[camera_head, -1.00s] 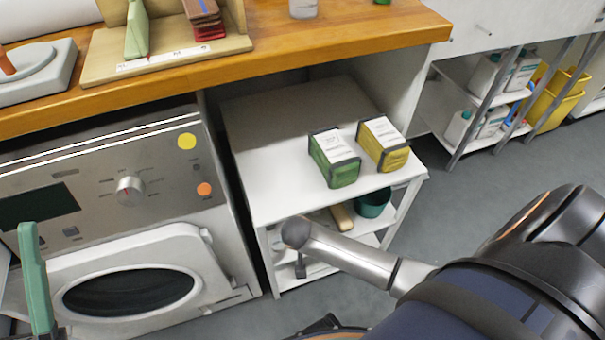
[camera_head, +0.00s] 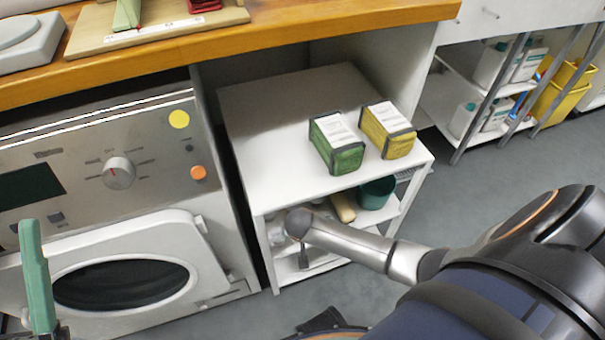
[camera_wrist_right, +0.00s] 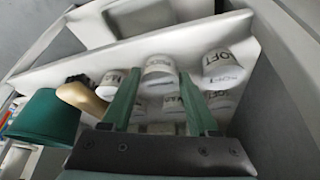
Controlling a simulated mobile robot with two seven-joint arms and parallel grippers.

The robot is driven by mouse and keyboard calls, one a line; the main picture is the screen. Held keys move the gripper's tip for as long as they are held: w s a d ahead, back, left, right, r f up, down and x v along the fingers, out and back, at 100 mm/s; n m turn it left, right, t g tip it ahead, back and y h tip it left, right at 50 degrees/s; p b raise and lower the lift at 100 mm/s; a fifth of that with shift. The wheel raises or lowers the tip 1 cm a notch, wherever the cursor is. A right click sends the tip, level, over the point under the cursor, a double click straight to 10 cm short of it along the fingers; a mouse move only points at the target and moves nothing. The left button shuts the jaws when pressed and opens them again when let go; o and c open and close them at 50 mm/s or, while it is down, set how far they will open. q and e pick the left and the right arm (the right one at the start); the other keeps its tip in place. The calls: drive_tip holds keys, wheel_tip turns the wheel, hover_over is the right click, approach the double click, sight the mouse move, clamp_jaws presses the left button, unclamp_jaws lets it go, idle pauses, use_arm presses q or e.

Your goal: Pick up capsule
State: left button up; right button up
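Several white cylindrical capsules marked "SOFT" stand on a lower shelf of the white cart. In the right wrist view one capsule (camera_wrist_right: 158,76) is beyond and between the fingertips, with others to its left (camera_wrist_right: 110,84) and right (camera_wrist_right: 222,68). More are partly hidden behind the fingers. My right gripper (camera_wrist_right: 160,88) is open, its two green fingers apart and pointing at the middle capsule; contact cannot be told. In the head view my right wrist reaches the cart's lower shelf opening. My left gripper (camera_head: 38,275) shows only one green finger at the far left.
The white cart (camera_head: 270,110) carries a green box (camera_head: 337,143) and a yellow box (camera_head: 388,130) on top. A teal container (camera_wrist_right: 45,118) and a tan object (camera_wrist_right: 82,98) are beside the capsules. The washing machine (camera_head: 120,215) is left of the cart.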

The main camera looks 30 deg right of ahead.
drive_tip(key=c, duration=0.9)
drive_tip(key=shift+r, duration=0.1)
